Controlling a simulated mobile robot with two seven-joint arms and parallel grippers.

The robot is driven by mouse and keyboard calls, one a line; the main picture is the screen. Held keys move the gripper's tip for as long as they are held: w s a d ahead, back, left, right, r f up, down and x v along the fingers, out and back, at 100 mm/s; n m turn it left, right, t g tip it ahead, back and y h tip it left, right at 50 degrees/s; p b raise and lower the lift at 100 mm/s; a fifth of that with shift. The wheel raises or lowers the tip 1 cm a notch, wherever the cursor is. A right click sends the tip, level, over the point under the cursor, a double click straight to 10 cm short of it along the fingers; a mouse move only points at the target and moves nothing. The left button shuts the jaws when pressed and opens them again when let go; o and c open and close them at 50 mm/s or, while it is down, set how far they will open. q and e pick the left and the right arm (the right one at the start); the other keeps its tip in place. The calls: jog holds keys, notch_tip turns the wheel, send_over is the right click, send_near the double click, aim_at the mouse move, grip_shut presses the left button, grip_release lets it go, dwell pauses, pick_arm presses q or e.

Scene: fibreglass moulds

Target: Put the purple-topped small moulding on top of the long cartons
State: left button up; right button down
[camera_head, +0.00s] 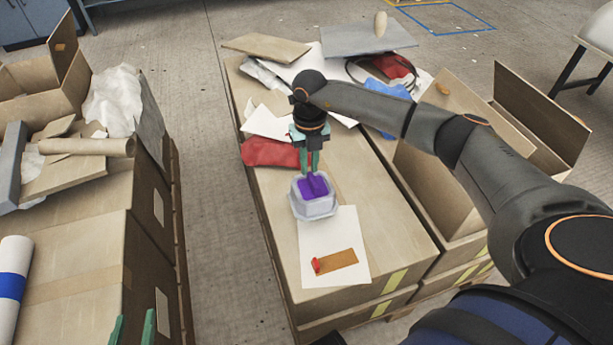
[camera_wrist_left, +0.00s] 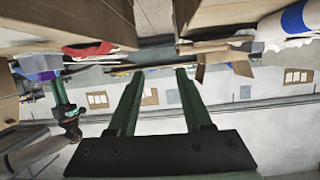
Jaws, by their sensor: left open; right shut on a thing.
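The purple-topped small moulding (camera_head: 313,205) is a pale, box-like piece with a purple top, at the middle of the head view. My right gripper (camera_head: 312,172) points down and is shut on it. The moulding is over the top of the long cartons (camera_head: 385,225); I cannot tell whether it touches them. My left gripper (camera_head: 132,325) shows only its green fingertips at the bottom edge, beside the left-hand boxes. It is open and empty, and in the left wrist view its fingers (camera_wrist_left: 155,85) stand apart with nothing between them.
A white sheet with a brown strip (camera_head: 336,262) lies in front of the moulding. A red cloth (camera_head: 270,152) lies behind it. Grey board (camera_head: 365,38) and clutter cover the far end. An open carton (camera_head: 440,185) stands right. Left boxes hold a white roll (camera_head: 12,280).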

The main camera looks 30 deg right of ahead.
aim_at(306, 179)
jog(key=f, duration=0.1)
jog(key=f+b, duration=0.1)
jog(key=f, duration=0.1)
jog(key=shift+a+f, duration=0.3)
jog(key=shift+a, duration=0.05)
pick_arm(q)
notch_tip(306, 179, up, 6)
jog(key=w+m+t, duration=0.1)
jog(key=t, duration=0.1)
jog(key=shift+w+t+h, duration=0.3)
jog(key=shift+w+t, duration=0.05)
jog(key=shift+t, duration=0.05)
pick_arm(e)
jog(key=shift+f, duration=0.1)
pick_arm(q)
jog(key=shift+r, duration=0.15)
pick_arm(e)
jog(key=shift+f, duration=0.15)
jog(key=c, duration=0.8)
grip_release()
jog(key=shift+c, duration=0.2)
